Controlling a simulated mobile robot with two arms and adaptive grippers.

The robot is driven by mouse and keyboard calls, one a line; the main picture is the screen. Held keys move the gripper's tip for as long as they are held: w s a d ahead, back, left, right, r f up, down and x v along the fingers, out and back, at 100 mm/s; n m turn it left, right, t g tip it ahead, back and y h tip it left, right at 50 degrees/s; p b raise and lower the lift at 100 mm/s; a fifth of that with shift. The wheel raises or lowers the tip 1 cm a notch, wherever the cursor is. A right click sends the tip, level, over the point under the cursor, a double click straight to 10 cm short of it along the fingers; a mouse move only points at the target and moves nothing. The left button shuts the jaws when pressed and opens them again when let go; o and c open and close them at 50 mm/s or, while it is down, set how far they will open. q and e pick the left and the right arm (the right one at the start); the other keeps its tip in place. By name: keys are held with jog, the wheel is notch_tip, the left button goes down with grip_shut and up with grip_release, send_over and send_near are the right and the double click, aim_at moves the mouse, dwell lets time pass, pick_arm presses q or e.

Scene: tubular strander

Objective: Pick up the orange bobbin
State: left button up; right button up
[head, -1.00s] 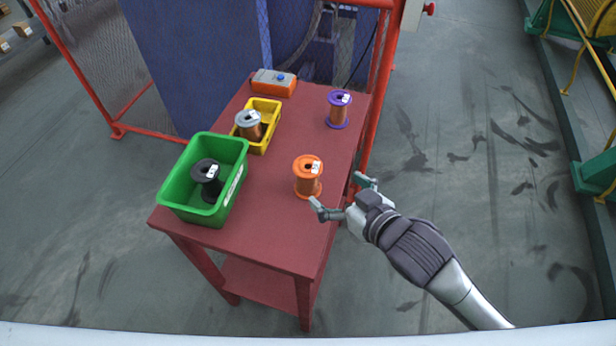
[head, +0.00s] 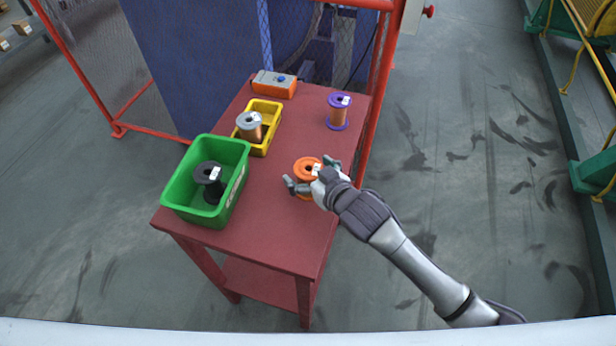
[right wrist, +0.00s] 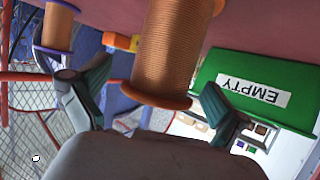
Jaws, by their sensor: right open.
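The orange bobbin (head: 304,168) stands upright on the red table near its right edge, partly hidden by my right gripper in the head view. In the right wrist view the bobbin (right wrist: 168,50), wound with copper wire, sits between the two fingers. My right gripper (head: 311,177) is open, with one finger on each side of the bobbin. In the right wrist view the gripper (right wrist: 155,97) shows gaps between its fingertips and the spool. My left gripper is not in view.
The red table (head: 265,220) also holds a green bin (head: 176,192) with a black bobbin (head: 208,178), a yellow bin (head: 264,107) with a grey bobbin (head: 249,124), a purple bobbin (head: 338,112) and an orange box (head: 273,85). The table's front is clear.

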jog(key=shift+d, duration=0.1)
jog(key=c, duration=1.7)
jog(key=shift+r, duration=0.15)
jog(key=shift+c, duration=0.5)
